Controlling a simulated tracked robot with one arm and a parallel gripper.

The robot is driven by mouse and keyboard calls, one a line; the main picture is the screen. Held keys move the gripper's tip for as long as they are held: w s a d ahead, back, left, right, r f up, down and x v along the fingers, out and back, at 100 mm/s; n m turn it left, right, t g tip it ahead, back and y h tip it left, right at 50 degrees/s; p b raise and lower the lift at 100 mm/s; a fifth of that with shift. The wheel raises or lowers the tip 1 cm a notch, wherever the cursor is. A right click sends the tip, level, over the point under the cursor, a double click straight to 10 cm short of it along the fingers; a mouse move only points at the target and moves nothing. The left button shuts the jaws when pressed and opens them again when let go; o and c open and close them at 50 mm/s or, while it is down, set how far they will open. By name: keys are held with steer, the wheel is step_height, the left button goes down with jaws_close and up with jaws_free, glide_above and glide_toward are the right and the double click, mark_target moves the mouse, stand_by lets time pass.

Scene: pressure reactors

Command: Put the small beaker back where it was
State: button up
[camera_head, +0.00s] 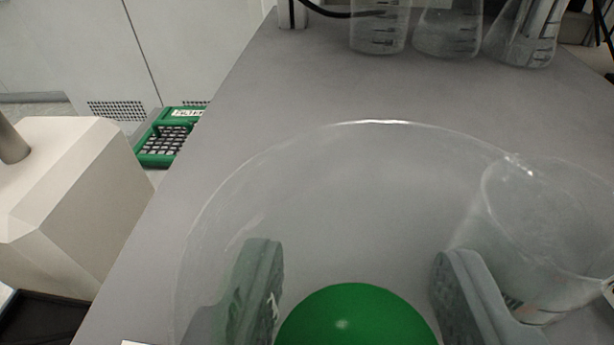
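The two grey fingers of my gripper (358,298) stand wide apart at the bottom of the view. A smooth green dome (356,318) shows between them. A large clear round rim (384,122) spans the lower half of the view, and the left finger shows through its glass. I cannot tell whether the fingers touch this glass. A clear beaker-like vessel (540,225) stands at the right, beyond the right finger, partly cut off by the frame edge. I cannot tell which of the two glasses is the small beaker.
A marked glass beaker (380,32), a conical flask (447,32) and another flask (522,38) stand at the back of the grey bench (330,95). Bare bench lies in front of them. Beyond its left edge are a green rack (158,150) and a beige block (90,190).

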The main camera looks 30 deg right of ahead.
mark_target(315, 276)
steer(key=w, duration=0.1)
steer(key=w+d, duration=0.1)
steer(key=w, duration=0.1)
steer(key=shift+w+d+f, duration=0.1)
steer(key=shift+w+d, duration=0.05)
steer(key=shift+w, duration=0.15)
steer(key=shift+w+f, duration=0.1)
steer(key=shift+w, duration=0.25)
steer(key=shift+f+b, duration=0.5)
steer(key=shift+f, duration=1.2)
steer(key=shift+f, duration=0.1)
steer(key=o, duration=1.1)
steer(key=shift+c, duration=0.2)
